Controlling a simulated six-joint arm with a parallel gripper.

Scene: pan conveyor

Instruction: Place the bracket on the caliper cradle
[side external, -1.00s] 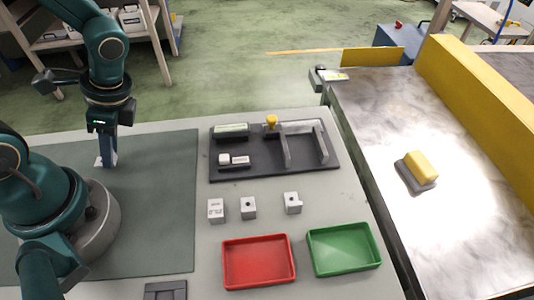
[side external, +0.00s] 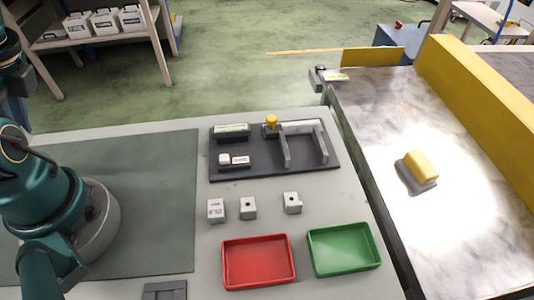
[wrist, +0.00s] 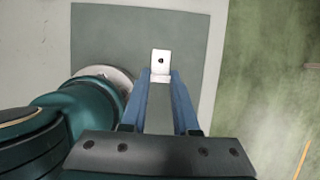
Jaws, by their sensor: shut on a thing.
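The bracket (wrist: 160,60), a small whitish L-shaped piece with a dark hole, shows in the wrist view at the fingertips. My gripper (wrist: 160,78) is shut on it with two blue fingers, over the dark green mat. In the side view the arm is at the far left edge, and the held bracket is not visible there. A grey U-shaped frame with a yellow knob (side external: 302,127), which looks like the caliper cradle, stands on a dark plate (side external: 258,174). It is well to the right of my gripper, and no bracket shows on it.
Several small pale blocks (side external: 248,208) stand in front of the plate. A red tray (side external: 258,283) and a green tray (side external: 345,268) sit nearer the front. A conveyor (side external: 400,250) at right carries a yellow-topped piece (side external: 421,167). The mat (side external: 150,190) is clear on its right side.

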